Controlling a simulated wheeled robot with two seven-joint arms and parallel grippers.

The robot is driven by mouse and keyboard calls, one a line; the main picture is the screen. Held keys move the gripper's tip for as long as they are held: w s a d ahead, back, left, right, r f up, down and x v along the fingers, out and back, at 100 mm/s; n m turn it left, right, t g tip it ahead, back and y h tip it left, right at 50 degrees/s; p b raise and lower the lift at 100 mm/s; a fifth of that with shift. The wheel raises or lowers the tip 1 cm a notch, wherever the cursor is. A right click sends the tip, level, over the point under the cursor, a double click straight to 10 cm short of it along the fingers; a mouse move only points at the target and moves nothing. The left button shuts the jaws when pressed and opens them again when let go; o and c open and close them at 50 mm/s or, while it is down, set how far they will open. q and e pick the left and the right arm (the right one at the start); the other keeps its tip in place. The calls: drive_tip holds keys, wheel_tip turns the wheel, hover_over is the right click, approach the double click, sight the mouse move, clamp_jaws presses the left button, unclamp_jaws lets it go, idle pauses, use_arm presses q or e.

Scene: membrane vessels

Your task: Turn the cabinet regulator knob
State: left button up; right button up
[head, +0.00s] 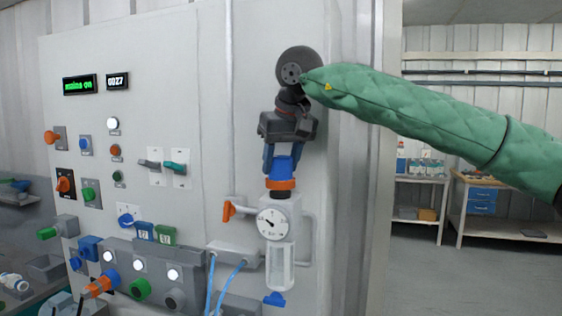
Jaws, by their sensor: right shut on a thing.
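The cabinet regulator stands on the right part of the pale cabinet front. Its blue knob (283,166) sits on top, above an orange ring (281,184) and a dark neck. Below are the grey regulator body with a round dial gauge (272,224) and a clear bowl (279,268). My right gripper (283,163) points down from above and is shut on the blue knob, one finger on each side. The fingers hide part of the knob's sides. My right arm comes in from the right in a green quilted sleeve. My left gripper is not in view.
An orange-handled lever (229,211) sticks out left of the gauge. Blue hoses (226,279) run below it. Switches, lamps and knobs cover the panel (205,105) to the left. A workbench (500,187) and shelves stand in the room at right.

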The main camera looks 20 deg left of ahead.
drive_tip(key=o, duration=0.8)
drive_tip(key=shift+o, duration=1)
